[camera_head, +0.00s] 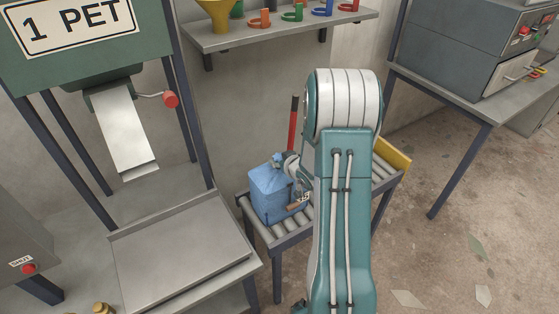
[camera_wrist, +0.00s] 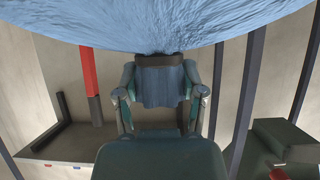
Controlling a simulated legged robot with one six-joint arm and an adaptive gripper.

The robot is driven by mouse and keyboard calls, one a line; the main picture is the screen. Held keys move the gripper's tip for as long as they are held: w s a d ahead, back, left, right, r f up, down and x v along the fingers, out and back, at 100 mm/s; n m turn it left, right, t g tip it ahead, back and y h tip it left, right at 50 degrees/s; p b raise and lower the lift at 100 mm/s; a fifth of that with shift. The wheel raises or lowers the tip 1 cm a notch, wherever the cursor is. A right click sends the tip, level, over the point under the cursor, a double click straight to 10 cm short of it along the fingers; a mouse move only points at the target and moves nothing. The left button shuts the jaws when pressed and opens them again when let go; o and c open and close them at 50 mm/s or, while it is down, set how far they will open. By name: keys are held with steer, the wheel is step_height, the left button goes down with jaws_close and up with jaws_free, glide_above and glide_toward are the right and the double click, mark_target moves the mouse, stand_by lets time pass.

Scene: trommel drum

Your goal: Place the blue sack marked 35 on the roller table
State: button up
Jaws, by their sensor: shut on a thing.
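The blue sack (camera_head: 270,195) is upright at the left part of the roller table (camera_head: 262,236). A small tag beside it is partly hidden by my arm, and I cannot read its number surely. My gripper (camera_head: 284,160) is shut on the gathered neck at the sack's top. In the wrist view, the blue sack (camera_wrist: 160,22) fills the top edge, and my gripper (camera_wrist: 160,84) has a finger on each side of its bunched neck. I cannot tell whether the sack's bottom rests on the rollers or hangs just above them. My arm hides the table's middle.
A yellow end plate (camera_head: 396,154) closes the roller table's far right end. A red and black pole (camera_head: 293,125) stands behind the sack. A flat metal tray (camera_head: 180,245) and the "1 PET" chute (camera_head: 122,128) are at left. A shelf (camera_head: 270,33) hangs above.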

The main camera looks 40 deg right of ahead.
steer(key=o, duration=0.8)
steer(key=d+v, duration=0.1)
steer(key=v, duration=1.1)
steer(key=s+a+r+g+h, duration=0.3)
steer(key=a+r, duration=0.8)
steer(key=r, duration=0.2)
steer(key=s+a+r+g+y, duration=0.1)
steer(key=s+a, duration=0.3)
steer(key=a, duration=0.1)
steer(key=s+a+r+g+y, duration=0.1)
steer(key=s+a+r, duration=0.1)
steer(key=s+a, duration=0.2)
steer(key=s+a+r+n+g+y, duration=0.1)
steer(key=s+a+r, duration=0.1)
steer(key=s+a, duration=0.3)
steer(key=shift+s+a+g+y, duration=0.3)
steer(key=shift+s+a+y, duration=0.05)
steer(key=shift+s+y, duration=0.1)
